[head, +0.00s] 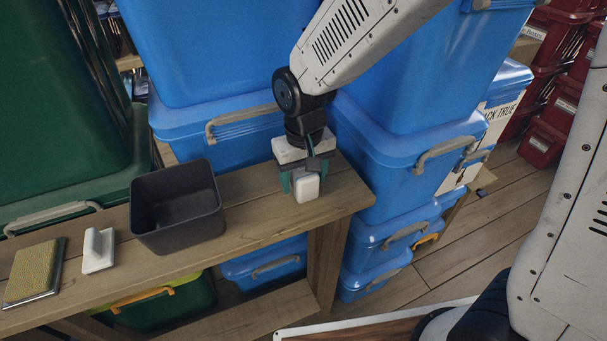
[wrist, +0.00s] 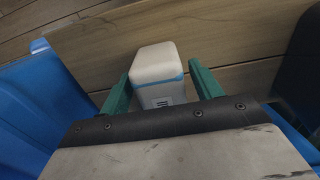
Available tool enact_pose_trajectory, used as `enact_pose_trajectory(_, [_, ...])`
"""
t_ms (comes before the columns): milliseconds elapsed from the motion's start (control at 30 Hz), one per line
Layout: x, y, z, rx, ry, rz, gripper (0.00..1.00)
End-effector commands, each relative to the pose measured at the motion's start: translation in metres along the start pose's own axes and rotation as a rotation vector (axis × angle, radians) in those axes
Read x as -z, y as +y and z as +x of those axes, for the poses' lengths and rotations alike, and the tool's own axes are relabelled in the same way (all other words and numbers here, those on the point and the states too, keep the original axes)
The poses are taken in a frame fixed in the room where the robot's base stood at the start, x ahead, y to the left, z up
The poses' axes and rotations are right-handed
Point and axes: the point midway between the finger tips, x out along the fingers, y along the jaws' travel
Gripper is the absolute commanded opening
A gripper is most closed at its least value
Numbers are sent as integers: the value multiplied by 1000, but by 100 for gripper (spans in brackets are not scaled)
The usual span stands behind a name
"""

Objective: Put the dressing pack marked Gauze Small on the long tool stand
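A small white block-shaped pack (head: 307,188) stands at the right end of the long wooden stand (head: 255,200). In the wrist view the white pack (wrist: 157,75) shows a light blue band and a small dark mark too small to read. My gripper (head: 305,183) is lowered over the pack, with one green finger on either side. The fingers in the wrist view (wrist: 160,82) look spread, with a narrow gap beside the pack. I cannot read Gauze Small on any item.
A dark open bin (head: 178,210), a white handled block (head: 98,250) and a yellow sponge-like pad (head: 32,272) stand left on the wooden top. Stacked blue lidded bins (head: 405,165) rise close behind and right. Bare wood lies between the dark bin and my gripper.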

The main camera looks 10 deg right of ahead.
Motion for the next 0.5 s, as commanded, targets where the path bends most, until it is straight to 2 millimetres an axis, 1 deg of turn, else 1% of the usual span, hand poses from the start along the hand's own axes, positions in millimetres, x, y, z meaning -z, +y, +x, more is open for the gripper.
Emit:
enact_pose_trajectory(267, [0,0,-1,0,1,0,67])
enact_pose_trajectory(333, [0,0,-4,0,2,0,67])
enact_pose_trajectory(433, [1,0,-14,1,5,0,67])
enact_pose_trajectory(500, [1,0,-26,1,5,0,67])
